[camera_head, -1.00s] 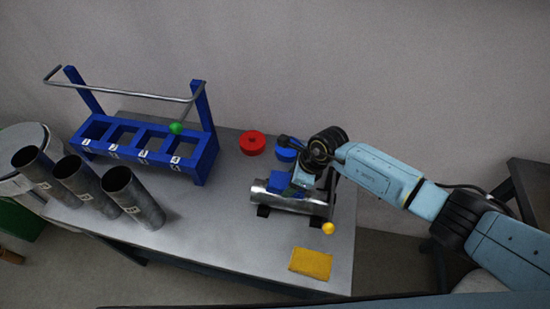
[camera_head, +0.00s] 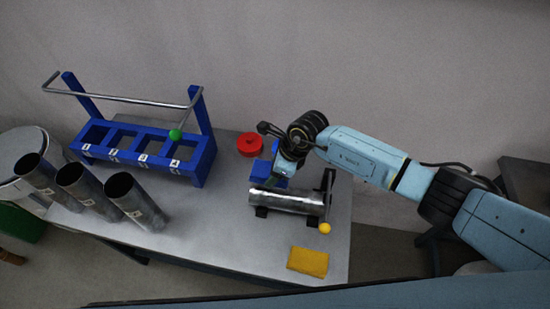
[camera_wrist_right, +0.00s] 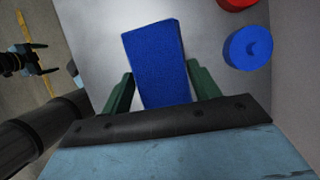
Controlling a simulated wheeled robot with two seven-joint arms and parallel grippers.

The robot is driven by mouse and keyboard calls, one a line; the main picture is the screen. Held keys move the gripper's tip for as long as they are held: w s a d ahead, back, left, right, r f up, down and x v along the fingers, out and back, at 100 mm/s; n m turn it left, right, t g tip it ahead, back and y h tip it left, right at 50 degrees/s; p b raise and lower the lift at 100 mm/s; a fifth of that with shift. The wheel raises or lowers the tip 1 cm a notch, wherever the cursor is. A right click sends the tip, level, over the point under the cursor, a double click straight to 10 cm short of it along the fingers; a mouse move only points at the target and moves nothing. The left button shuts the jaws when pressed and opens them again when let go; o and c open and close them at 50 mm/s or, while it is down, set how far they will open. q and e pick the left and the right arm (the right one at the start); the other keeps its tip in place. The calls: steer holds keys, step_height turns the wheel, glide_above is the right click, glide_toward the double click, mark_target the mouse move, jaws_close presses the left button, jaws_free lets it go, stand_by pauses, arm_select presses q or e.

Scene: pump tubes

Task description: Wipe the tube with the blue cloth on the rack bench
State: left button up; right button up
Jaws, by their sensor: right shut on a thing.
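The blue cloth (camera_head: 266,173) is a thick blue block. My right gripper (camera_head: 284,174) is shut on it, with its dark green fingers on either side of the cloth in the right wrist view (camera_wrist_right: 157,65). The shiny metal tube (camera_head: 284,200) lies level in a holder on the bench, just in front of the cloth. In the head view the cloth is behind the tube's left half; I cannot tell if they touch. A dark pronged shape (camera_wrist_right: 25,65) at the wrist view's left edge may be my left gripper, but its jaws are unclear.
A blue rack (camera_head: 140,154) with a green-knobbed bar stands at the bench's left. Several upright dark tubes (camera_head: 133,200) stand before it. A red cap (camera_head: 249,144) and a blue cap (camera_wrist_right: 248,48) lie behind the tube. A yellow cloth (camera_head: 308,262) lies at the front right.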

steer(key=shift+r+p, duration=0.75)
steer(key=shift+r, duration=0.5)
steer(key=shift+d, duration=0.1)
